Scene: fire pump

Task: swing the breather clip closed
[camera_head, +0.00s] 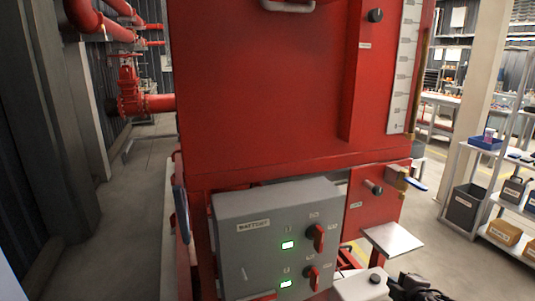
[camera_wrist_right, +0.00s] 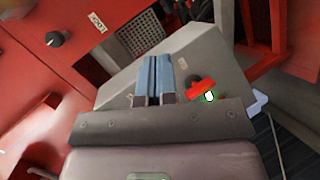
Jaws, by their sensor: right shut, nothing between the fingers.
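I cannot clearly make out the breather clip in either view. A dark mesh grille (camera_wrist_right: 140,34) sits in a grey surround at the top of the right wrist view; whether the clip belongs to it I cannot tell. My right gripper (camera_wrist_right: 156,62) is shut and empty, its two blue fingers side by side. They overlap the grey battery box (camera_wrist_right: 200,62) in the picture; whether they touch it I cannot tell. In the head view my right gripper (camera_head: 412,288) is dark and cut off at the lower right. My left gripper is not in view.
The red pump cabinet (camera_head: 265,90) fills the middle. The grey battery box (camera_head: 262,255) has red switches and green displays. A small metal shelf (camera_head: 393,239) juts out near my right arm, below a brass valve (camera_head: 397,177) with a blue lever. Floor is clear at left.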

